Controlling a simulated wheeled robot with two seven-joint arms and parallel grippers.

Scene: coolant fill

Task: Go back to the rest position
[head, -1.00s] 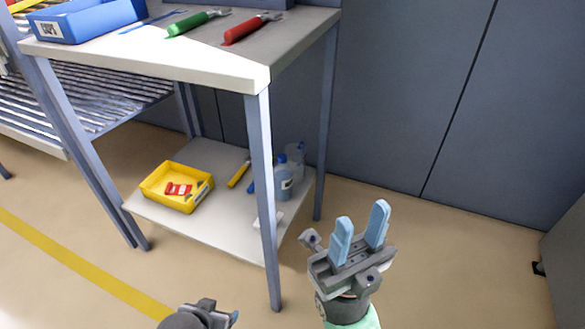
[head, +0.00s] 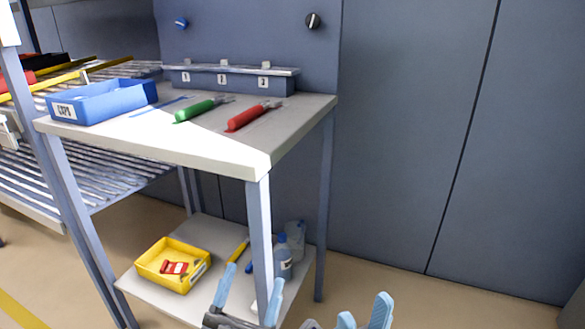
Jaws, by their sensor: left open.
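My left gripper (head: 248,292) shows at the bottom centre of the head view, in front of the lower shelf. Its two light blue fingers stand apart with nothing between them. My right gripper (head: 364,315) is at the bottom edge, right of the left one and right of the bench. Only its blue fingertips and a bit of its body show; they are apart and empty. The grey workbench (head: 150,148) stands ahead of both grippers, and neither gripper holds anything from it.
On the bench top are a blue bin (head: 98,106), a green-handled tool (head: 195,110) and a red-handled tool (head: 246,118). The lower shelf holds a yellow bin (head: 150,272) and a bottle (head: 283,262). A roller conveyor (head: 105,172) stands left. Floor right of the bench is clear.

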